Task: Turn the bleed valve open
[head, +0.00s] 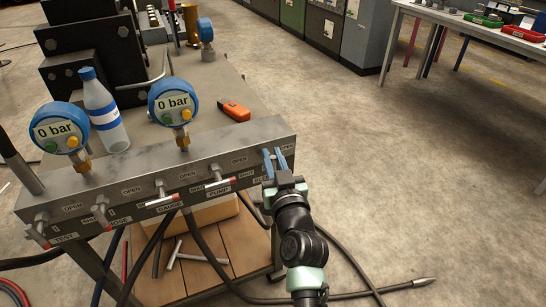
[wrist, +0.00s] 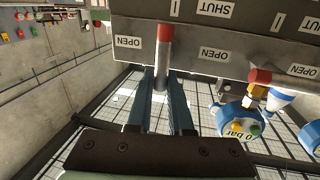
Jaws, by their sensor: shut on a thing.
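The steel manifold block (head: 130,172) carries several T-handled valves with red tips, each between OPEN and SHUT labels. The bleed valve is at its right end, mostly hidden by my gripper (head: 274,160) in the head view. In the wrist view, its grey handle bar (wrist: 163,50) with a red tip (wrist: 166,20) runs between the two blue fingers of my gripper (wrist: 160,100). My gripper is shut on this handle, beside an OPEN label. The handle's exact angle cannot be read in the head view.
Two blue gauges reading 0 bar, left (head: 60,128) and middle (head: 173,101), stand on the block. A bottle (head: 104,112) and an orange meter (head: 234,111) sit behind it. The pump valve handle (head: 219,189) is left of my gripper.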

